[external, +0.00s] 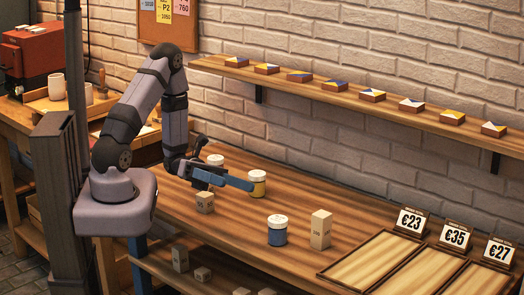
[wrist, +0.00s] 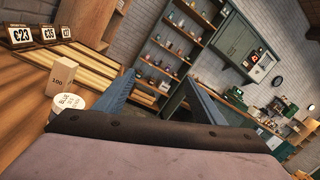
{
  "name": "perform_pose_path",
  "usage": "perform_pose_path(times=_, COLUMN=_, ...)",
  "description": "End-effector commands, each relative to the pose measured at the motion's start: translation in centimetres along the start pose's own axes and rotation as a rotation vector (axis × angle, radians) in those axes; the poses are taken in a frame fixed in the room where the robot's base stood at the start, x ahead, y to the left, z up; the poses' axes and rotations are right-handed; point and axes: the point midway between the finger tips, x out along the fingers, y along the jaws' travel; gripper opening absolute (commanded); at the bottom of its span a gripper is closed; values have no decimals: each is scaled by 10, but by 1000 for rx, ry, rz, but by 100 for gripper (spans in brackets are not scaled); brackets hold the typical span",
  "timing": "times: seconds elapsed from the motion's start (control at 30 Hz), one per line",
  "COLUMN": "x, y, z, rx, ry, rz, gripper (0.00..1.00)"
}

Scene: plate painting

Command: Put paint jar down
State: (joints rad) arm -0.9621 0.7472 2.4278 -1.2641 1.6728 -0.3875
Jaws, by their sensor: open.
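A blue paint jar (external: 277,232) with a white lid stands upright on the wooden bench. Its lid, marked BLUE, shows at the lower left of the wrist view (wrist: 72,103). A yellow jar (external: 257,184) stands farther back, partly behind my gripper, and a third white-lidded jar (external: 215,160) is mostly hidden behind my arm. My gripper (external: 228,178) is held over the bench, to the left of the blue jar and apart from it. In the wrist view my gripper (wrist: 158,88) has its fingers spread, with nothing seen between them.
A wooden block (external: 321,230) stands right of the blue jar, and a smaller one (external: 205,202) sits below my gripper. Wooden trays (external: 375,256) with price signs (external: 411,221) are at the right. A wall shelf (external: 340,97) holds several small painted pieces.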

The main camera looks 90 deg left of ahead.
Motion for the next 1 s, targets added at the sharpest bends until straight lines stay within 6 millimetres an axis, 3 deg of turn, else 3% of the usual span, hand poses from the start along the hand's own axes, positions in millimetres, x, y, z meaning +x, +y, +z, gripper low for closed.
perform_pose_path(times=0.27, x=5, y=53, z=-12, rx=129, ry=-98, rz=194, gripper=63)
perform_pose_path(times=0.53, x=-3, y=114, z=-55, rx=344, ry=-67, rz=463, gripper=63)
perform_pose_path(times=0.73, x=-9, y=132, z=-75, rx=423, ry=-19, rz=554, gripper=63)
perform_pose_path(times=1.0, x=-10, y=136, z=-79, rx=441, ry=-8, rz=572, gripper=63)
